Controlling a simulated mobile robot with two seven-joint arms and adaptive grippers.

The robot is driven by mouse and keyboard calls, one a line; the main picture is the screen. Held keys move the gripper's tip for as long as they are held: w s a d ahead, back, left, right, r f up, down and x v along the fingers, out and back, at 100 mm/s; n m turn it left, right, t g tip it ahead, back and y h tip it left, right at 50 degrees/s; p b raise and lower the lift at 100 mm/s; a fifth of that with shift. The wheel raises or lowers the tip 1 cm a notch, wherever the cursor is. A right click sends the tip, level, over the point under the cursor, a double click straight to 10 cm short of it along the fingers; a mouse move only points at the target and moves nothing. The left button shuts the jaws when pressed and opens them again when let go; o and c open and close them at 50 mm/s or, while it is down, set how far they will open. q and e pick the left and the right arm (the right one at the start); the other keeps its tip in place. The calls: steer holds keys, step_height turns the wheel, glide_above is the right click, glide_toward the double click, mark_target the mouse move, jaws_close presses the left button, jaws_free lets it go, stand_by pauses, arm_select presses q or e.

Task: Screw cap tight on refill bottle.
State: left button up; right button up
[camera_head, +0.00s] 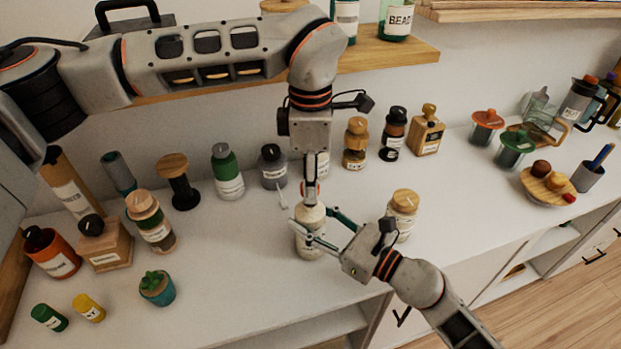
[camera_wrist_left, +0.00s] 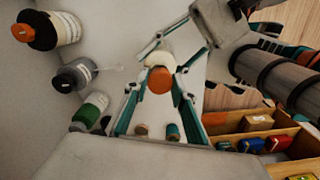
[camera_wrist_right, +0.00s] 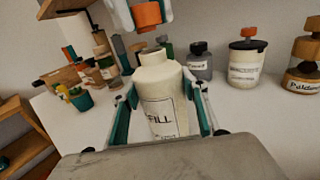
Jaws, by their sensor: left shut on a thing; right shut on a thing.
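The refill bottle (camera_head: 309,240) is cream with a white label ending in "FILL" and stands upright on the white counter. In the right wrist view the bottle body (camera_wrist_right: 158,85) sits between the fingers of my right gripper (camera_wrist_right: 162,120), which is shut on it. My left gripper (camera_head: 310,188) points down from above, shut on the orange cap (camera_wrist_right: 147,13). The cap is above the bottle's bare neck, with a visible gap between them. In the left wrist view the orange cap (camera_wrist_left: 159,80) hides part of the cream bottle (camera_wrist_left: 158,61).
A dark-grey bottle (camera_head: 273,166) and a green-topped bottle (camera_head: 227,172) stand behind left. A wooden-topped jar (camera_head: 402,213) stands close on the right. A small potted plant (camera_head: 157,288) is at front left. The counter (camera_head: 240,265) is clear left of the refill bottle.

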mark_target(310, 228)
arm_select(q)
steer(key=shift+f, duration=0.65)
steer(key=shift+f, duration=0.55)
stand_by(0.4)
steer(key=m, duration=1)
steer(key=shift+m, duration=0.3)
steer(key=m, duration=1.3)
